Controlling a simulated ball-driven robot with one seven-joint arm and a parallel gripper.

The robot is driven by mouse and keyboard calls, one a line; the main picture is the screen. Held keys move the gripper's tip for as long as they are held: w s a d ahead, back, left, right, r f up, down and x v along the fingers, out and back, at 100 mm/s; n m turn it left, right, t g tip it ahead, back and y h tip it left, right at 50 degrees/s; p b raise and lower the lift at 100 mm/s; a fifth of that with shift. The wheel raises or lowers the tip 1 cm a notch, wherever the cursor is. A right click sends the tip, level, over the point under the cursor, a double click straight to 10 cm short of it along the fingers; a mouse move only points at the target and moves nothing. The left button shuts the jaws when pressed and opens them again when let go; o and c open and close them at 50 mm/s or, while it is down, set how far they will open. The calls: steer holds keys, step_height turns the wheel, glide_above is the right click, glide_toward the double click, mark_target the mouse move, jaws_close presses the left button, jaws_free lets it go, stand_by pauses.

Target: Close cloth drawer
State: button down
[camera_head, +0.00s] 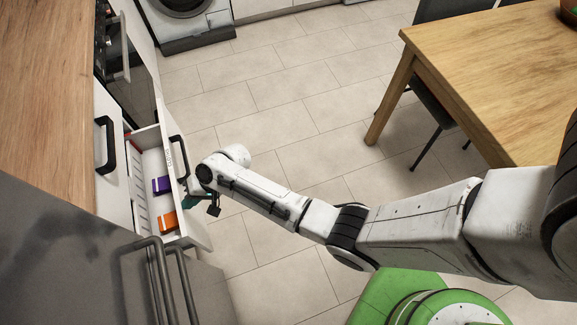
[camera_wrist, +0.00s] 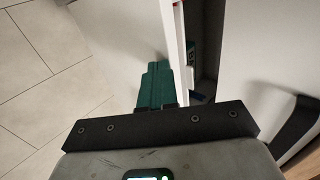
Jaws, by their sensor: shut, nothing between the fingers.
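The drawer (camera_head: 194,215) is pulled out from the white cabinet at the left in the head view. A purple item (camera_head: 161,185) and an orange item (camera_head: 166,223) lie inside it. My gripper (camera_head: 190,200) is at the drawer front, partly hidden by my arm. In the wrist view my green fingers (camera_wrist: 155,85) are shut and empty. They are beside the outer face of the white drawer front (camera_wrist: 173,40); I cannot tell whether they touch it. A dark gap shows between the drawer front and the cabinet.
A grey fridge (camera_head: 70,260) with bar handles stands at the lower left, close to the drawer. A wooden worktop (camera_head: 45,90) runs above the cabinets. A wooden table (camera_head: 490,70) and dark chair stand at the right. The tiled floor (camera_head: 290,110) between is clear.

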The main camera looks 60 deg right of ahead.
steer(key=w+a+b, duration=0.2)
steer(key=w+a, duration=0.3)
steer(key=a, duration=0.3)
steer(key=shift+w+b, duration=0.2)
steer(key=shift+b, duration=0.1)
stand_by(0.5)
